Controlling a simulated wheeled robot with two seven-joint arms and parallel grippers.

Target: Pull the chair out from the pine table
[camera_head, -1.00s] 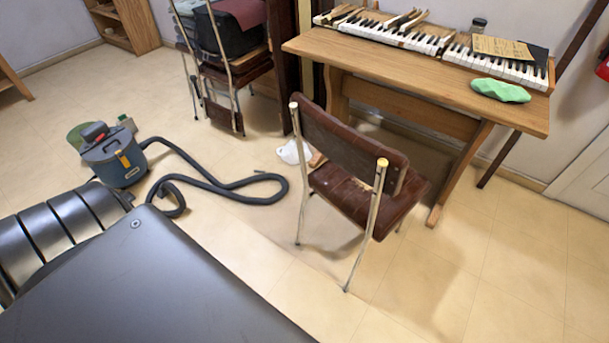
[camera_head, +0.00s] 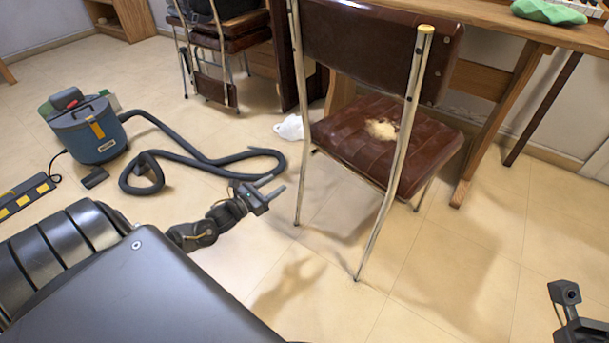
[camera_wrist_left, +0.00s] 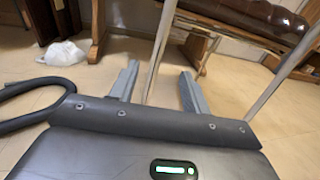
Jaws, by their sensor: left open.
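The chair (camera_head: 365,150) has a brown padded back and seat, a torn patch on the seat and metal tube legs. Its back faces me, and its seat points toward the pine table (camera_head: 490,16) at the upper right. My left gripper (camera_head: 277,184) is open and empty, just left of the chair's near left leg, with a small gap. In the left wrist view, the chair's metal post (camera_wrist_left: 158,55) shows between the open fingers (camera_wrist_left: 158,80), beyond them. Part of my right arm's end (camera_head: 566,295) shows at the lower right; its jaws are unclear.
A blue vacuum cleaner (camera_head: 86,130) with a dark hose (camera_head: 190,158) lies on the floor at left. A white bag (camera_head: 288,128) lies left of the chair. Stacked chairs (camera_head: 225,50) stand behind. The floor in front of the chair is clear.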

